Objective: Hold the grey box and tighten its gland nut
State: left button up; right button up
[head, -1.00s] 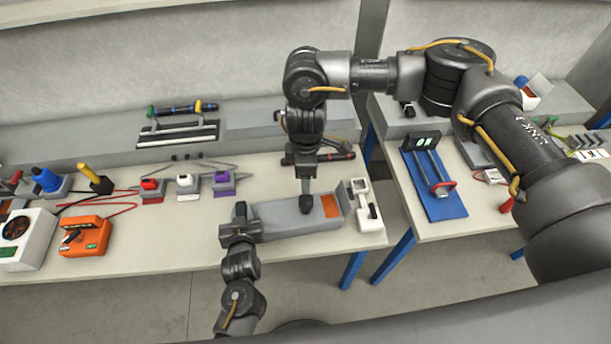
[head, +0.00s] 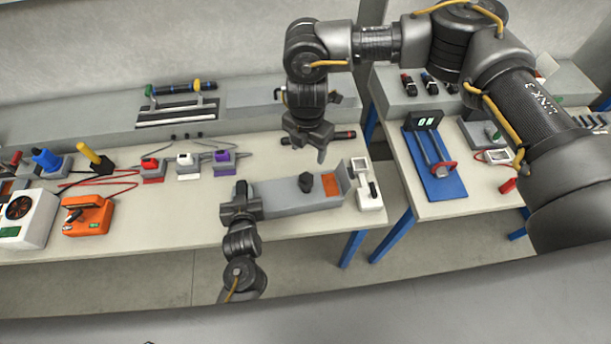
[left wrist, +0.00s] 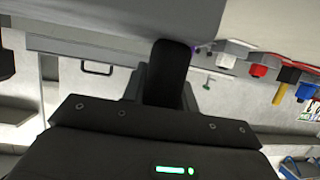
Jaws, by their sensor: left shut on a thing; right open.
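The grey box (head: 282,203) lies long and low near the front edge of the left table. A dark gland nut (head: 305,182) stands on its top, right of the middle. My left gripper (head: 242,205) is shut on the box's left end. The nut's threads are too small to make out.
An orange patch (head: 331,187) and an upright grey plate (head: 341,178) are at the box's right end. A white device (head: 367,190) stands just right of it. Plugs in grey blocks (head: 188,164) and an orange case (head: 88,216) are left. A gap separates the tables.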

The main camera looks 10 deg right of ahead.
aim_at(306, 177)
jog(key=f+n, duration=1.2)
jog(key=n, duration=0.1)
jog(key=shift+s+a+f, duration=0.25)
jog(key=shift+s, duration=0.05)
jog(key=shift+c, duration=0.2)
jog(key=c, duration=1)
